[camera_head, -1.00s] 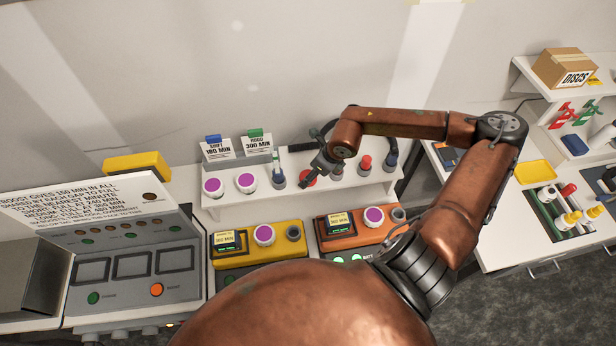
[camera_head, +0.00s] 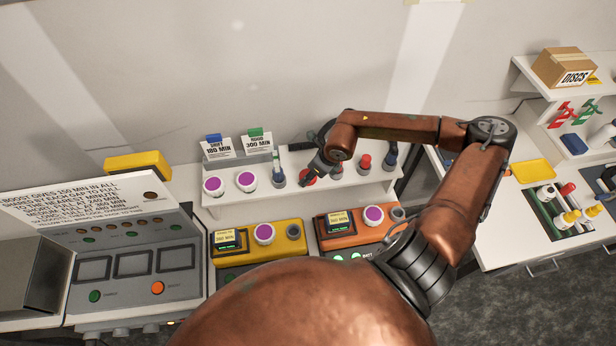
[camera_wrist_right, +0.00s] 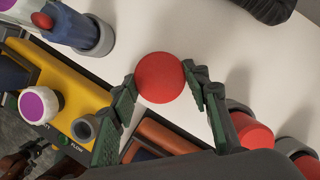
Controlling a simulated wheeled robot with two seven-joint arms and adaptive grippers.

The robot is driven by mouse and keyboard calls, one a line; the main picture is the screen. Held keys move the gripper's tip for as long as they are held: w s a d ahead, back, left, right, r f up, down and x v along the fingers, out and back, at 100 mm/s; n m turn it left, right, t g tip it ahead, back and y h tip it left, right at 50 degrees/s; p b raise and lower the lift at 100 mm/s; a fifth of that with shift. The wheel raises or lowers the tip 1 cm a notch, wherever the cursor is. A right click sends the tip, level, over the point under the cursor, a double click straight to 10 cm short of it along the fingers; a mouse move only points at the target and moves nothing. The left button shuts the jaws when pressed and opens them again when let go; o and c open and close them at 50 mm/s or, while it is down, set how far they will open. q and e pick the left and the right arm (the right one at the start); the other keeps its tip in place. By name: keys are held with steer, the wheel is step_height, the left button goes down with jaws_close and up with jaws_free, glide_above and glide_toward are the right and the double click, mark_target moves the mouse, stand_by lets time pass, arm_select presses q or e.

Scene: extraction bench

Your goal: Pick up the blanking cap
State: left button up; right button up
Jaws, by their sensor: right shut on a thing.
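The blanking cap looks to be the round red cap (camera_head: 307,178) on the white shelf, left of the middle of the head view. In the right wrist view the red cap (camera_wrist_right: 160,78) sits between my fingertips. My right gripper (camera_head: 313,168) reaches it from above, and in the wrist view the gripper (camera_wrist_right: 160,80) is shut on the cap's sides. I cannot tell whether the cap is clear of the shelf. My left gripper is not in view.
The white shelf (camera_head: 237,207) also holds purple-topped caps (camera_head: 213,185) and other red-topped pieces (camera_head: 364,163). A yellow unit (camera_head: 285,247) and an orange unit (camera_head: 371,233) stand in front. Sign cards (camera_head: 217,149) stand behind. A side bench (camera_head: 497,240) is at right.

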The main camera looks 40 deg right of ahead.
steer(key=shift+c, duration=1.1)
